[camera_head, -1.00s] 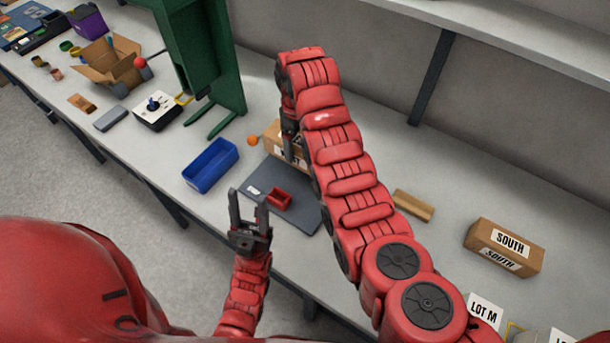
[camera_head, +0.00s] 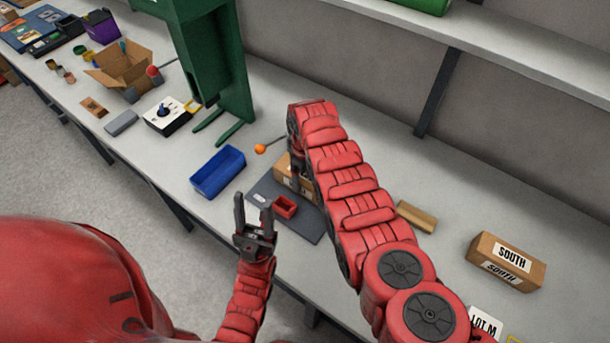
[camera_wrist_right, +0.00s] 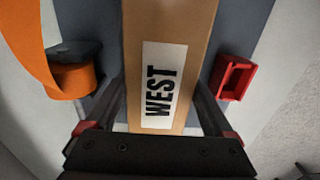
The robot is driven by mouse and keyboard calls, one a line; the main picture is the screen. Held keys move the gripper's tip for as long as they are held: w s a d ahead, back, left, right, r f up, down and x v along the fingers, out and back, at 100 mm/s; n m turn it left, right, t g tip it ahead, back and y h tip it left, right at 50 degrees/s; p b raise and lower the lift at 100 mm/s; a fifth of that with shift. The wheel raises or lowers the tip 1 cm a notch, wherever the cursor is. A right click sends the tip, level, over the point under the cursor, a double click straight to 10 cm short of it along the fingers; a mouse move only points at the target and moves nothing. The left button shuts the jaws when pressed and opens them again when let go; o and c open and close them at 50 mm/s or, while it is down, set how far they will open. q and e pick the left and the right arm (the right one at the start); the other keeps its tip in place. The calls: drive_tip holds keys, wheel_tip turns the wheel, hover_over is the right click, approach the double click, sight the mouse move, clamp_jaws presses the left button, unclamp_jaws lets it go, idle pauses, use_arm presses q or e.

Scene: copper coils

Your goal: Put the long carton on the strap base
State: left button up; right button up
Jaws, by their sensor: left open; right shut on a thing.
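The long carton, brown with a white WEST label, fills the middle of the right wrist view (camera_wrist_right: 172,45). My right gripper (camera_wrist_right: 165,115) is shut on it, with a finger along each side. In the head view the carton (camera_head: 282,172) is partly hidden by my right arm, over the back part of the dark grey strap base (camera_head: 310,224). I cannot tell whether it touches the base. A red block-like fitting (camera_head: 285,207) sits on the base, beside the carton in the wrist view. My left gripper (camera_head: 252,210) is open and empty at the base's front left.
An orange ball-ended lever (camera_head: 260,148) stands behind the base; an orange part (camera_wrist_right: 75,75) is left of the carton in the wrist view. A blue bin (camera_head: 217,172) stands left, a tan block (camera_head: 417,216) and SOUTH carton (camera_head: 507,262) right. A green stand (camera_head: 215,60) rises behind.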

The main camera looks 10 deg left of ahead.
sight(305, 173)
drive_tip(key=o, duration=1.5)
drive_tip(key=shift+f, duration=0.1)
drive_tip(key=shift+r, duration=0.2)
drive_tip(key=shift+w+r, duration=0.1)
drive_tip(key=shift+r, duration=0.4)
wheel_tip(305, 173, up, 7)
drive_tip(key=b, duration=0.2)
drive_tip(key=shift+f+b, duration=0.1)
drive_tip(key=shift+b, duration=0.2)
wheel_tip(305, 173, up, 4)
drive_tip(key=shift+f+p, duration=0.25)
drive_tip(key=shift+p, duration=0.75)
drive_tip(key=shift+r, duration=0.3)
